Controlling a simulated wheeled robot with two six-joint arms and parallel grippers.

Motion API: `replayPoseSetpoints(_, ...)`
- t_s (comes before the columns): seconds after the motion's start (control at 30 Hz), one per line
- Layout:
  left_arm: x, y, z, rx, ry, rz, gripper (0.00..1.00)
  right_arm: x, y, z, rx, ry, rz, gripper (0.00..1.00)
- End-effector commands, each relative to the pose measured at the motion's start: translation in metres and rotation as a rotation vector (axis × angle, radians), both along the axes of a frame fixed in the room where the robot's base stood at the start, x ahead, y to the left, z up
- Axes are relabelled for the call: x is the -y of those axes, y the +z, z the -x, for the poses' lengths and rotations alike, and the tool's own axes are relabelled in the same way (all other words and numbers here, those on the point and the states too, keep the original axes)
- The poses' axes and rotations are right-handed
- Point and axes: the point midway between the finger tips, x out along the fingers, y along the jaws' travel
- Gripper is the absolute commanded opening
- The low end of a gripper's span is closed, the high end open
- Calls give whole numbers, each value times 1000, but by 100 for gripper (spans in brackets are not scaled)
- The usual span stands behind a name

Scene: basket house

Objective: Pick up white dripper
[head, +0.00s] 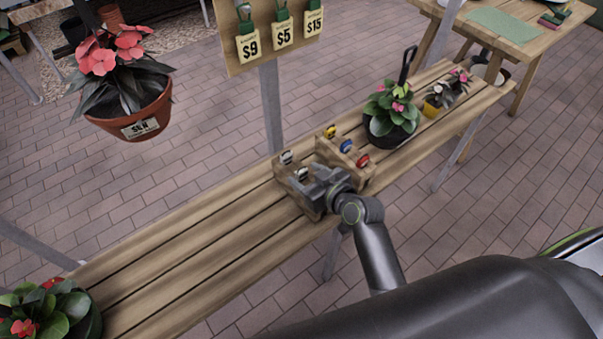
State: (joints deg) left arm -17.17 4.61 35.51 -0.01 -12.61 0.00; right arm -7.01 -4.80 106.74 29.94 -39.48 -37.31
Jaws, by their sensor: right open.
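A wooden holder (281,173) stands on the slatted bench and carries small coloured drippers. One white dripper (287,157) is at its left back. A second whitish piece (302,173) is close beside my right gripper. My right gripper (309,187) is open over the front left part of the holder, just in front of the whitish piece, and hides part of the holder. I cannot tell whether it touches the piece. Yellow (330,132), blue (346,146) and red (362,160) drippers sit in a row on the right. My left gripper is not in view.
The slatted bench (190,240) is bare left of the holder. Potted plants (390,108) stand at its right end, and another plant (45,310) at the lower left. A hanging flower pot (130,105) and a price board (275,50) are behind.

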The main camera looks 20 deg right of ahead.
Motion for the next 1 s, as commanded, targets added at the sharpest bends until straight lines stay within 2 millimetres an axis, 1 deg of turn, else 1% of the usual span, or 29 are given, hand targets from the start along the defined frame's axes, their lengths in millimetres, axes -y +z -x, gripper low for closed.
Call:
replayPoseSetpoints(0.27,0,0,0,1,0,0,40,-1,-1,-2,0,-1,0,56)
replayPoseSetpoints(0.5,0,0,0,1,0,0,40,-1,-1,-2,0,0,0,25)
replayPoseSetpoints(0.57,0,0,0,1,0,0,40,-1,-1,-2,0,0,0,17)
replayPoseSetpoints(0.87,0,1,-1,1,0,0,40,-1,2,-2,1,0,1,17)
replayPoseSetpoints(1.0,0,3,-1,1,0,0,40,-1,18,-2,3,1,1,17)
